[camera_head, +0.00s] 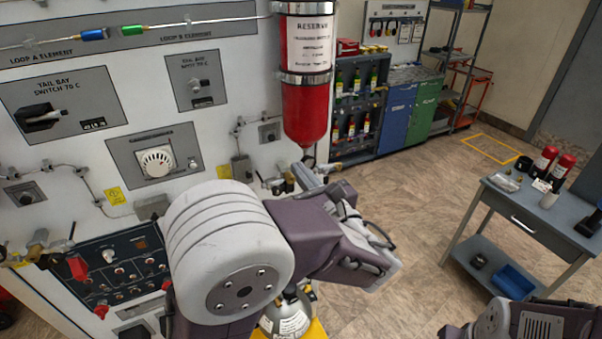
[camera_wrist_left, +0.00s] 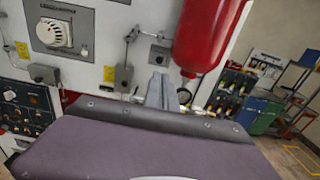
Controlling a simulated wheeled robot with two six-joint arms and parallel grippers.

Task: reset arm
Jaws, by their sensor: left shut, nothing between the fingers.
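My left arm reaches in from the bottom of the head view, in front of the white trainer panel (camera_head: 225,125). My left gripper (camera_head: 308,176) is shut and empty, beside the lower end of the red reserve bottle (camera_head: 304,115). In the left wrist view its grey fingers (camera_wrist_left: 162,92) are together, in front of the panel and left of the bottle (camera_wrist_left: 205,38). I cannot tell whether they touch the panel. Part of my right arm shows at the bottom right of the head view, but its gripper does not.
The panel carries a round white dial (camera_head: 156,162), a black switch (camera_head: 42,118) and a dark control box (camera_head: 118,268). A grey cart (camera_head: 530,208) with red bottles stands right. A gas cylinder (camera_head: 287,318) is below my left arm. Open floor lies between panel and cart.

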